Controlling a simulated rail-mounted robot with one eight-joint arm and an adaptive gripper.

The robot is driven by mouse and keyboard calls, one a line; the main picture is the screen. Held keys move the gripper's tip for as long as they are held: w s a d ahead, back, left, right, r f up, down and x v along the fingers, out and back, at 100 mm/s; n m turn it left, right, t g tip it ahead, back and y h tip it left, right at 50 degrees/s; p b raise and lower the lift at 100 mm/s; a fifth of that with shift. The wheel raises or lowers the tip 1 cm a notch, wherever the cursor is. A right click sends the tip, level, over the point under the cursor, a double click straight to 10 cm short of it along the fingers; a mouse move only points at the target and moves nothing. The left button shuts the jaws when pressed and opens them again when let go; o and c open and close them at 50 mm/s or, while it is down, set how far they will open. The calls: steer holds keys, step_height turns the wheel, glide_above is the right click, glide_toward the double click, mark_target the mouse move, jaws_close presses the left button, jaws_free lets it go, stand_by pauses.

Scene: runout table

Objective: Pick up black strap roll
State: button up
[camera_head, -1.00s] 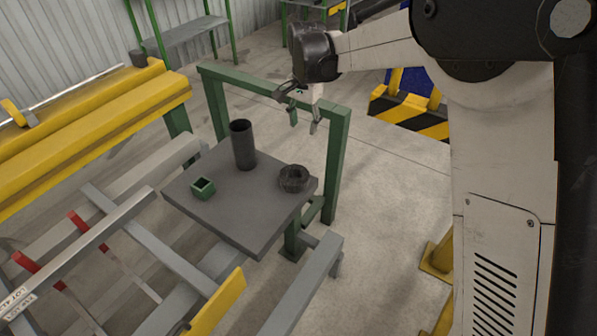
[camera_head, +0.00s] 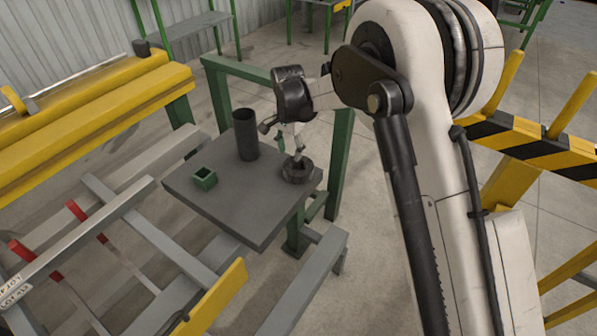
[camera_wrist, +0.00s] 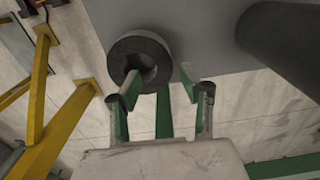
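The black strap roll (camera_head: 296,177) lies flat at the right edge of the grey table top (camera_head: 228,208). It is a thick dark ring with a central hole; it also shows in the wrist view (camera_wrist: 117,62). My gripper (camera_head: 290,156) points down just above the roll. In the wrist view my gripper (camera_wrist: 158,76) has its two green fingers spread, with nothing held between them. One fingertip overlaps the roll's hole and the other is just past its right edge. I cannot tell whether either finger touches the roll.
A tall dark cylinder (camera_head: 246,136) stands left of the roll, and a small green square tube (camera_head: 204,178) sits further left. A green frame (camera_head: 338,150) rises behind the table. Yellow beams (camera_head: 90,110) are at left; a striped barrier (camera_head: 530,145) is at right.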

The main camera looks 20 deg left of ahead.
mark_target(289, 161)
steer(key=shift+w+a+f+b, duration=0.15)
steer(key=shift+f+b, duration=0.4)
steer(key=shift+f, duration=0.8)
steer(key=shift+w+a+f+b, duration=0.1)
steer(key=shift+f+b, duration=0.4)
steer(key=shift+f, duration=0.85)
jaws_close()
